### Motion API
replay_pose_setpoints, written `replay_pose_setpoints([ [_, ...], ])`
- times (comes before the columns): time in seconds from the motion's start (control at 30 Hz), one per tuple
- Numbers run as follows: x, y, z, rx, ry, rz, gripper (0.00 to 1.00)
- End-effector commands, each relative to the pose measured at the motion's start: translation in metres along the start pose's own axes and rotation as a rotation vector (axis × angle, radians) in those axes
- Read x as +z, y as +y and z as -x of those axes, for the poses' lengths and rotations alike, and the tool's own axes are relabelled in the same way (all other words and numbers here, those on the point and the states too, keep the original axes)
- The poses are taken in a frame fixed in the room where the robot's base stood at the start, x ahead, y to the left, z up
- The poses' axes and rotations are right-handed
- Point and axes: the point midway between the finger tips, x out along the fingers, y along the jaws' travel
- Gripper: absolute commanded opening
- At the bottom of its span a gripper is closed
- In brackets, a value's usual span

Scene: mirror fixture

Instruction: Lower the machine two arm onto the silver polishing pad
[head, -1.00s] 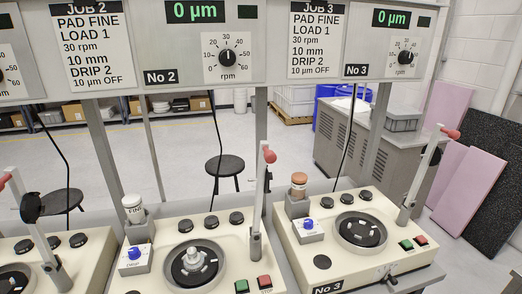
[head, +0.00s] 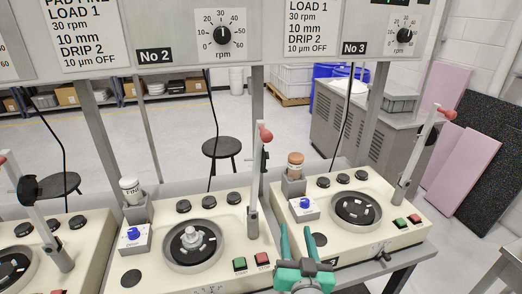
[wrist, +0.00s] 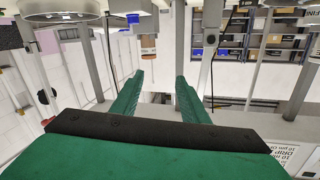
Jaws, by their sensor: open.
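Machine two (head: 140,265), below the No 2 panel, is a cream box in the middle of the head view. Its arm (head: 257,175) stands raised and nearly upright at the machine's right side, with a red knob (head: 265,133) on top. The round polishing pad (head: 179,256) is dark within a silver-grey ring, and a small silver piece stands at its middle. The raised arm is apart from the pad. My gripper (head: 297,236), with green fingers, is open and empty in front of machines two and three, right of the arm's base. Its fingers also show in the wrist view (wrist: 159,84).
Machine three (head: 385,238) stands at the right with its own raised arm (head: 422,150). A white bottle (head: 131,190) and a brown-capped bottle (head: 295,165) stand on the machines. Green and red buttons (head: 262,259) lie near my gripper. Upright posts rise behind the machines.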

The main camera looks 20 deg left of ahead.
Motion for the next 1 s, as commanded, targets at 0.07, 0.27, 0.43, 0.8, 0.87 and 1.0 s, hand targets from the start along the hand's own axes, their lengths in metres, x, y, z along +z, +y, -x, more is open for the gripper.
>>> replay_pose_setpoints([
  [0.07, -0.033, -0.011, -0.012, -0.041, 0.015, 0.020, 0.41],
  [0.27, -0.103, -0.041, -0.028, -0.138, 0.024, 0.080, 0.41],
  [0.43, -0.161, -0.068, -0.029, -0.214, 0.030, 0.150, 0.41],
  [0.8, -0.226, -0.102, -0.018, -0.297, 0.028, 0.260, 0.41],
  [0.87, -0.228, -0.104, -0.018, -0.301, 0.026, 0.264, 0.41],
  [1.0, -0.228, -0.108, -0.029, -0.305, 0.025, 0.265, 0.41],
])
